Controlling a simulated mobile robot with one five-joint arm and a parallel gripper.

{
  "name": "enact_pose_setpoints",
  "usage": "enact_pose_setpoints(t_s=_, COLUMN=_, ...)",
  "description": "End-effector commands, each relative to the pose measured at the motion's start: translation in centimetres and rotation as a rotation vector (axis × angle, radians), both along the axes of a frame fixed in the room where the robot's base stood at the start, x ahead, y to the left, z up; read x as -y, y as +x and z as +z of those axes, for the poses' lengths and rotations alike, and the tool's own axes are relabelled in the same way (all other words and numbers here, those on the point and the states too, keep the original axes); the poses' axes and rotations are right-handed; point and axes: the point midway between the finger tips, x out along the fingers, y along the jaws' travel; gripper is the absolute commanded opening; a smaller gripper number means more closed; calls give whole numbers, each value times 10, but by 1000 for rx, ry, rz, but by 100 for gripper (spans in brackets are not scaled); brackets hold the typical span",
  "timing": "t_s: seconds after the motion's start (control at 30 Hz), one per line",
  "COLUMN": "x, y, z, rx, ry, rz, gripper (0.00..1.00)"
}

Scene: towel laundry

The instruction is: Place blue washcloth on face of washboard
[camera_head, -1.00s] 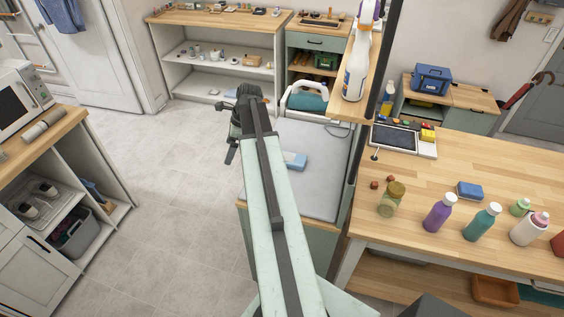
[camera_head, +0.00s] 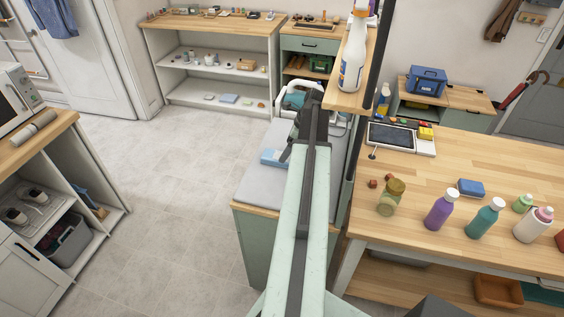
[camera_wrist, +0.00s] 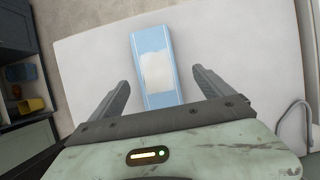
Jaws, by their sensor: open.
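A light blue oblong thing with a pale white patch in its middle (camera_wrist: 156,60) lies flat on a pale grey surface. I cannot tell whether it is the blue washcloth, the washboard, or both together. It also shows in the head view (camera_head: 270,157), partly hidden by my arm. My gripper (camera_wrist: 160,78) is open, with one finger on each side of the blue thing's near part and gaps between. In the head view my gripper is mostly hidden at the end of my arm. No other washcloth or washboard is clear in view.
The grey-topped cabinet (camera_head: 262,190) has free room around the blue thing. A white-handled item (camera_head: 297,92) stands at its back. A spray bottle (camera_head: 353,58) stands on a raised wooden shelf beside a dark post (camera_head: 380,55). A wooden table with bottles (camera_head: 440,210) is at right.

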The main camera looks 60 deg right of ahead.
Motion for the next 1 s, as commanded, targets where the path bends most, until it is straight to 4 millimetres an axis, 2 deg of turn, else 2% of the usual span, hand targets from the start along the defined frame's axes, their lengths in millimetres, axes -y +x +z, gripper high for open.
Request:
enact_pose_setpoints(t_s=0.03, x=-3, y=2, z=-15, rx=0, ry=0, rz=1, gripper=91)
enact_pose_setpoints(t_s=0.2, x=-9, y=11, z=-42, rx=0, ry=1, rz=1, gripper=91)
enact_pose_setpoints(t_s=0.47, x=-9, y=14, z=-40, rx=0, ry=0, rz=1, gripper=91)
enact_pose_setpoints(t_s=0.7, x=-9, y=14, z=-40, rx=0, ry=0, rz=1, gripper=25)
enact_pose_setpoints(t_s=0.73, x=-9, y=14, z=-40, rx=0, ry=0, rz=1, gripper=25)
enact_pose_setpoints(t_s=0.77, x=-9, y=14, z=-40, rx=0, ry=0, rz=1, gripper=18)
enact_pose_setpoints(t_s=1.0, x=-10, y=14, z=-37, rx=0, ry=0, rz=2, gripper=18)
